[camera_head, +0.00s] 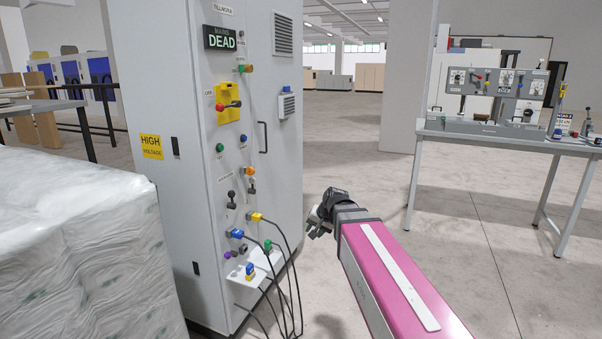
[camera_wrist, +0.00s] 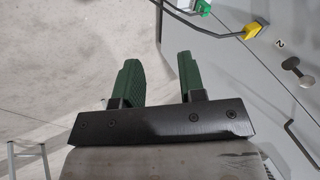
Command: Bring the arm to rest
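My pink arm with a white stripe reaches forward from the lower right of the head view. Its dark wrist end and my gripper (camera_head: 318,222) are in front of the right side of the grey cabinet (camera_head: 185,205), low down. From the head view I cannot make out the fingers clearly. In the wrist view my gripper (camera_wrist: 158,62) shows two green fingers standing apart with nothing between them. Pale floor shows beyond the fingers, and the cabinet face (camera_wrist: 270,75) lies to their right.
Black cables (camera_head: 290,270) with a yellow plug (camera_head: 256,217) hang from the cabinet, close to my gripper. A wrapped white stack (camera_head: 75,250) stands at left. A workbench (camera_head: 500,137) with a grey control panel stands at right. Open floor lies between cabinet and bench.

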